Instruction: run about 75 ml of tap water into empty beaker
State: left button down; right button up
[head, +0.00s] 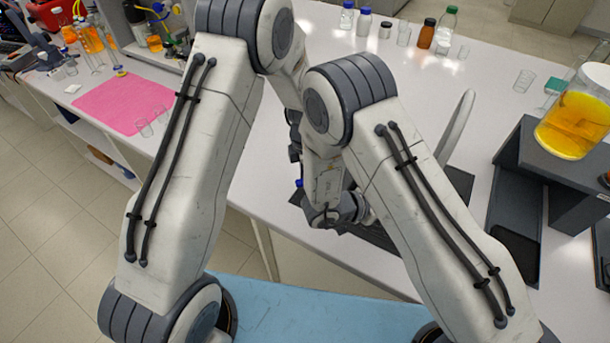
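A curved grey tap spout (458,124) rises behind my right arm. A dark sink or drain area (372,232) lies below it, mostly covered by my arms. I see no water stream. My two arms cross the middle of the view and meet near the sink; the fingers of both grippers are hidden behind the arm links. No beaker shows in a gripper. A small clear, empty-looking glass (524,80) stands on the bench at the right. I cannot tell which vessel is the task's beaker.
A large vessel of orange liquid (577,123) sits on a dark grey stand (543,150) at the right. Bottles, including a brown one (427,34), stand at the back. A pink mat (120,103) with small clear glasses (144,127) lies at the left.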

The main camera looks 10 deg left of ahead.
pick_arm(q)
jog(key=n, duration=0.1)
jog(key=s+n, duration=0.1)
jog(key=shift+d+n, duration=0.35)
jog(key=shift+n, duration=0.05)
jog(key=shift+s+d+n, duration=0.25)
jog(key=shift+n, duration=0.55)
jog(key=shift+s+d+n, duration=0.2)
jog(key=shift+d+n, duration=0.05)
jog(key=shift+n, duration=0.55)
jog(key=c, duration=0.6)
grip_release()
jog(key=shift+c, duration=0.2)
jog(key=shift+s, duration=0.1)
notch_tip(320, 180, up, 12)
